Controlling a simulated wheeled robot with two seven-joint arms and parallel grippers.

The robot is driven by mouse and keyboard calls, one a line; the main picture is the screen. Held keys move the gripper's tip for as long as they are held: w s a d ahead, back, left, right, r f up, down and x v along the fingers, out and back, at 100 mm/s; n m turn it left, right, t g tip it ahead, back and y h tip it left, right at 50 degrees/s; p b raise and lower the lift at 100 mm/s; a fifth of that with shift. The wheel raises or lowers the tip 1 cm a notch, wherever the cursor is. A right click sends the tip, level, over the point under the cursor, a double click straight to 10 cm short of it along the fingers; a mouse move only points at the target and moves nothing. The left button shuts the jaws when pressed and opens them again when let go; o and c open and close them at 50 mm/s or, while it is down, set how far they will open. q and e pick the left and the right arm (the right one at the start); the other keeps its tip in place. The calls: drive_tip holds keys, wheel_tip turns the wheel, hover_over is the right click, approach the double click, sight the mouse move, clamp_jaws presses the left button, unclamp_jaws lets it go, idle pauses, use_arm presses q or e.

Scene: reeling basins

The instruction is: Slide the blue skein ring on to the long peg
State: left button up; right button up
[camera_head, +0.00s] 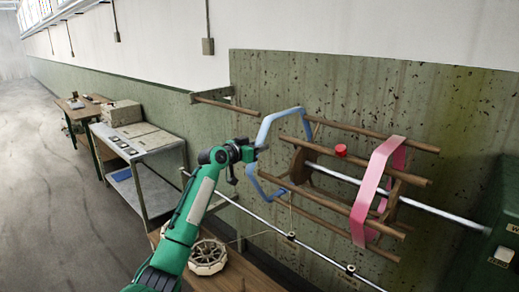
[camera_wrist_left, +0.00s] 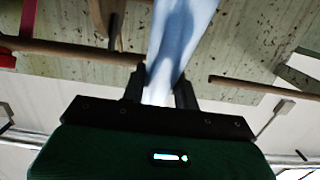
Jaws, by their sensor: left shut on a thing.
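The blue skein ring (camera_head: 268,127) is a six-sided loop at the left end of the wooden reel (camera_head: 365,170). I cannot tell whether it still surrounds the reel's bar ends or hangs just off them. My left gripper (camera_head: 256,150) is shut on the ring's left side. In the left wrist view the blue band (camera_wrist_left: 178,42) runs up from between the fingers (camera_wrist_left: 160,90). A long wooden peg (camera_head: 222,103) sticks out at the wall, left of and above the ring, apart from it. My right gripper is not in view.
A pink ring (camera_head: 371,185) sits around the reel's right part. A red knob (camera_head: 341,150) shows among the bars. A metal rail (camera_head: 265,222) runs below. A spoked wooden wheel (camera_head: 207,256) lies on the bench (camera_head: 240,275). A side table (camera_head: 140,140) stands left.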

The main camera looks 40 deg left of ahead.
use_arm(q)
drive_tip(key=a+b, duration=0.3)
drive_tip(key=a, duration=0.3)
drive_tip(key=shift+w+a+b, duration=0.15)
drive_tip(key=shift+w+b, duration=0.1)
drive_tip(key=shift+b, duration=0.05)
idle(0.3)
drive_tip(key=a+b, duration=0.3)
drive_tip(key=a, duration=0.4)
drive_tip(key=shift+w+r, duration=0.3)
idle(0.4)
